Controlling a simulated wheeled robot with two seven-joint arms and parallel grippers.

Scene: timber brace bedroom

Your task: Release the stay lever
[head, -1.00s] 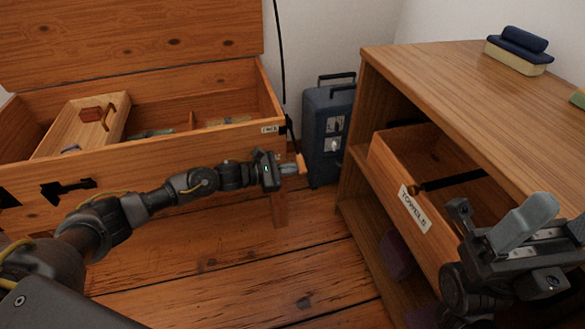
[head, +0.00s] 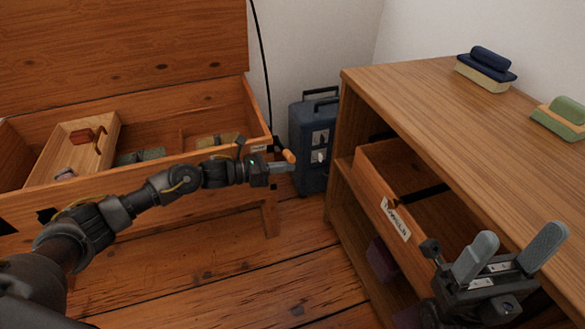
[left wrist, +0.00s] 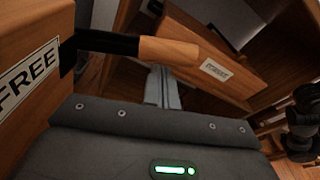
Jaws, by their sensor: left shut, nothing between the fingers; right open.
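The stay lever has a black shaft and an orange wooden handle (head: 289,156). It sticks out from the right front corner of the open wooden chest (head: 185,168). In the left wrist view the lever handle (left wrist: 168,50) lies nearly level across the picture, beside a FREE label (left wrist: 28,76) on the chest. My left gripper (head: 287,167) is shut and empty just under the handle. Its fingertips (left wrist: 162,88) show below the handle, and I cannot tell whether they touch it. My right gripper (head: 518,243) is open and empty in front of the shelf.
The chest lid (head: 125,40) stands raised behind. A wooden shelf unit (head: 450,125) with a pulled-out TOWELS drawer (head: 376,185) stands at right. A blue case (head: 305,150) stands between. Brushes (head: 485,70) lie on the shelf top. Floor in front is clear.

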